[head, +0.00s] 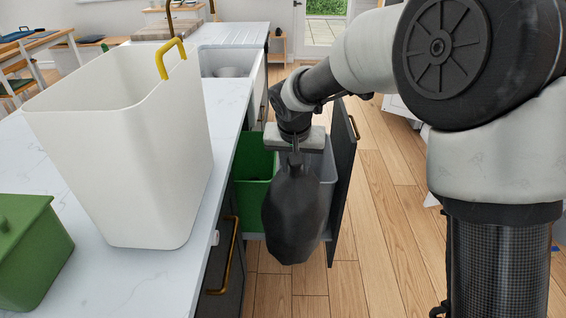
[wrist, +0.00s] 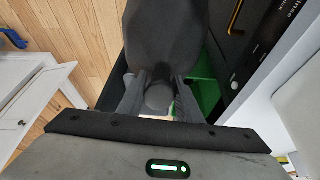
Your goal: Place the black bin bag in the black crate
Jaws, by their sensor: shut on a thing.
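The black bin bag (head: 292,218) hangs upright below my gripper (head: 295,152), which is shut on its narrow top. In the wrist view the bag (wrist: 163,38) fills the upper middle, with its neck between the two fingers of my gripper (wrist: 158,98). The bag hangs in front of a pull-out door unit holding a green bin (head: 256,166) and a grey bin (head: 328,172), and hides parts of both. I cannot make out a black crate in either view.
The unit's dark door (head: 343,180) stands open to the right of the bag. A white counter (head: 100,262) at left carries a large white bin (head: 130,150) with a yellow handle and a green lidded box (head: 35,255). Wooden floor (head: 385,220) is clear to the right.

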